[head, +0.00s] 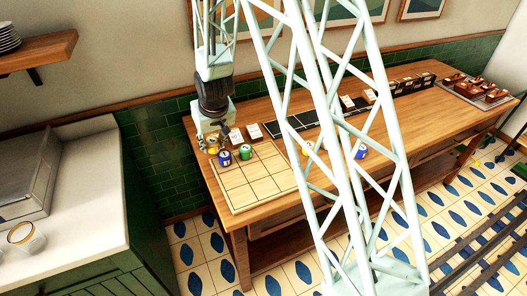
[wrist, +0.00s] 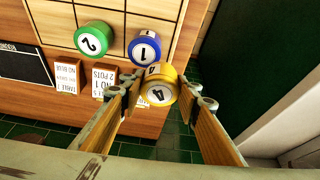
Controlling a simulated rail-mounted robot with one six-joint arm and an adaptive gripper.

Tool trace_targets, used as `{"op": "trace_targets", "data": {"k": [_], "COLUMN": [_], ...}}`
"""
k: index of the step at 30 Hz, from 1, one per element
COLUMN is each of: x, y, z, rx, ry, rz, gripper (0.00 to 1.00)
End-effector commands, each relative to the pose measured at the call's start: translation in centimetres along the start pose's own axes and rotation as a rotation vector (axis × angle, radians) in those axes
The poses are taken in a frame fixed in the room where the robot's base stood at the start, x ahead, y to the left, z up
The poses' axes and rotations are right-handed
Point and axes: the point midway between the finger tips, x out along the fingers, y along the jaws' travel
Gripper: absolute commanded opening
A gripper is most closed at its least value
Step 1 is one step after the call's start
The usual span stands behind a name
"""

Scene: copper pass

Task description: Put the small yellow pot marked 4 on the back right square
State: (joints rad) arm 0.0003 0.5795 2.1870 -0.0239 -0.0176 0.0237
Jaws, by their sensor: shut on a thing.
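The small yellow pot marked 4 (wrist: 158,92) is between the fingers of my gripper (wrist: 160,98) in the wrist view. My gripper is shut on it. In the head view my gripper (head: 212,146) and the yellow pot (head: 212,149) are at the far left corner of the pale gridded board (head: 247,190). Whether the pot touches the surface is hard to tell. A blue pot marked 1 (wrist: 145,48) stands close beside it, and a green pot marked 2 (wrist: 95,38) stands further along the board's back row; in the head view they are blue (head: 224,158) and green (head: 246,153).
Small blocks with white cards (head: 237,135) stand behind the board, beside a long black strip (head: 300,122). The board's front squares are clear. A green tiled wall (head: 150,130) is behind.

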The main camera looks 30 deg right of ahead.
Motion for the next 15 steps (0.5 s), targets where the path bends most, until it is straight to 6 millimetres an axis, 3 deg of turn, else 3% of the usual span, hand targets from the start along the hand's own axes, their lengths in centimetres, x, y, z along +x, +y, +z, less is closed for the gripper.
{"op": "trace_targets", "data": {"k": [15], "x": [-0.2], "y": [1.1], "z": [0.9], "rx": [0.014], "ry": [0.000], "rz": [0.006], "gripper": [0.18]}}
